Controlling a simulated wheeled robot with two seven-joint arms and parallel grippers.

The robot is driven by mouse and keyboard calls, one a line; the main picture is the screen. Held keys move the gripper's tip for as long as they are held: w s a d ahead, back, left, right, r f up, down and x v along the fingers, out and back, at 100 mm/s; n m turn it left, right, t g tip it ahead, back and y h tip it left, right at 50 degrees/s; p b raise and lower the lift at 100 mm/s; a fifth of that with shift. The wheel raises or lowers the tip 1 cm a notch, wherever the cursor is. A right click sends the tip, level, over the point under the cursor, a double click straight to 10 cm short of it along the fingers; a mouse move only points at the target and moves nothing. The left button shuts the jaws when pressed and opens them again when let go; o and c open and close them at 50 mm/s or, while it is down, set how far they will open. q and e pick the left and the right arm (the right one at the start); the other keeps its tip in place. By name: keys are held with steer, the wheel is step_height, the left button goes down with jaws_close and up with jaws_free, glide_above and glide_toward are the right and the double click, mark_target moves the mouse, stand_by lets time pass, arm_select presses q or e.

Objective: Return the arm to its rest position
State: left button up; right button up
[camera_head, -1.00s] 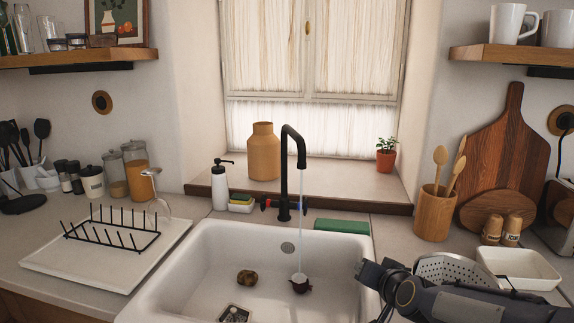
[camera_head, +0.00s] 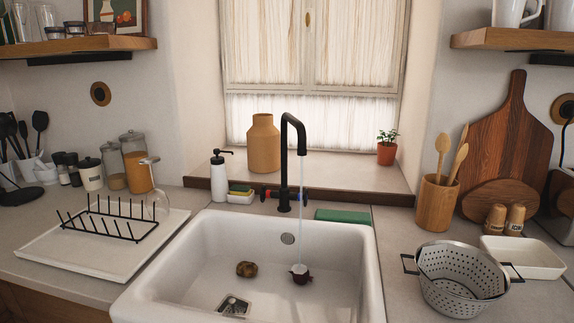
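Neither of my arms nor grippers shows in the head view now. Water runs from the black faucet (camera_head: 287,150) into the white sink (camera_head: 205,260). It falls onto a small dark reddish object (camera_head: 301,278) in the basin. A brown potato-like item (camera_head: 246,269) lies to the left of it. A metal colander (camera_head: 455,285) stands on the counter right of the sink and is in full view.
A dish rack (camera_head: 110,222) on a white tray (camera_head: 75,262) is left of the sink. A white dish (camera_head: 525,262), a wooden utensil holder (camera_head: 436,205) and cutting boards stand on the right. A shelf (camera_head: 520,39) overhangs the right side.

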step_height(320, 180, down, 7)
steer(key=b, duration=0.6)
step_height(320, 180, up, 13)
steer(key=p, duration=1.3)
steer(key=shift+r, duration=0.15)
